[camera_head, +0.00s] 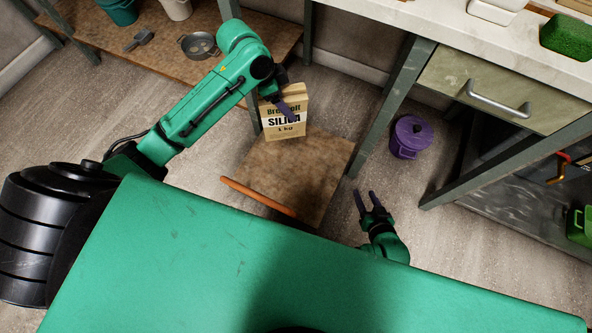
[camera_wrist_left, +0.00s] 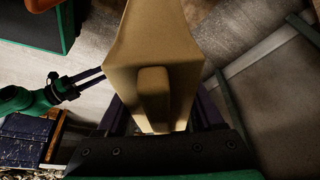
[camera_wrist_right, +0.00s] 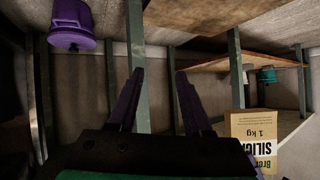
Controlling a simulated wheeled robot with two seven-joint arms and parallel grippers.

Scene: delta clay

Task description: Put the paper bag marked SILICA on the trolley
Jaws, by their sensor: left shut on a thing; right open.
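The paper bag marked SILICA (camera_head: 285,127) is beige with dark print and looks upright in the head view. My left gripper (camera_head: 282,103) is shut on it. In the left wrist view the bag (camera_wrist_left: 155,55) fills the middle between the purple fingers. The trolley (camera_head: 305,165) has a brown board top and an orange handle (camera_head: 258,196). The bag overlaps the board's far edge; whether it touches the board cannot be told. My right gripper (camera_head: 365,203) is open and empty, right of the trolley. The bag also shows at the lower right of the right wrist view (camera_wrist_right: 265,140).
A purple lidded bucket (camera_head: 410,138) stands on the floor right of the trolley. A workbench with a drawer (camera_head: 490,85) is at the right. A low brown shelf (camera_head: 165,50) at the back left holds a metal pan (camera_head: 198,45). The trolley's board is bare.

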